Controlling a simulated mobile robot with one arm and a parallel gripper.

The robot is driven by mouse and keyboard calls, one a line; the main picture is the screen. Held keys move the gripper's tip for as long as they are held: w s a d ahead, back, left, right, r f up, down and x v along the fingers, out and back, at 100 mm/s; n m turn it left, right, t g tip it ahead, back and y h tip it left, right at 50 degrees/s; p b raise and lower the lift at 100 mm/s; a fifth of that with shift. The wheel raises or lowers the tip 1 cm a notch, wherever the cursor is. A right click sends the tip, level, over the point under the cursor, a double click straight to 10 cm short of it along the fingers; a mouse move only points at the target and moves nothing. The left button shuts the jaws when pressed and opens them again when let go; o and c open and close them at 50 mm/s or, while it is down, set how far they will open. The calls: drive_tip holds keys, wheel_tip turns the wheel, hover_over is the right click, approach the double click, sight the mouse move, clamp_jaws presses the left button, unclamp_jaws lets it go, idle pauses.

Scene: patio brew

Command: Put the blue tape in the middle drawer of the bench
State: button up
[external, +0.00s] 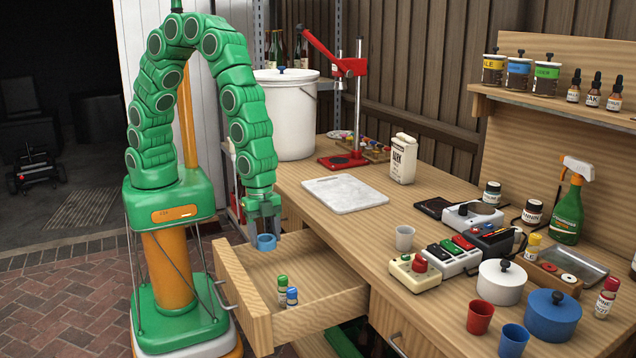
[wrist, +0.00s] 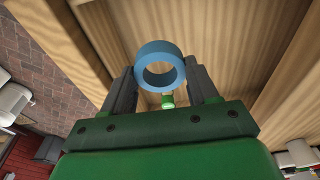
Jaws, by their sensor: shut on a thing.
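The blue tape (external: 266,242) is a small ring held between the fingers of my gripper (external: 263,222). My gripper is shut on it, and the tape also shows between the fingertips (wrist: 160,72) in the wrist view. The tape is above the open drawer (external: 290,270) of the bench (external: 350,215), toward the drawer's far left part. Two small bottles, one with a green cap (external: 282,288) and one with a blue cap (external: 292,298), stand in the drawer near its front.
The middle of the drawer floor looks clear.

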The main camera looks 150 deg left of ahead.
sight(269, 280)
drive_tip(key=shift+f, duration=5.4)
drive_tip(key=o, duration=1.1)
drive_tip(key=shift+f, duration=0.1)
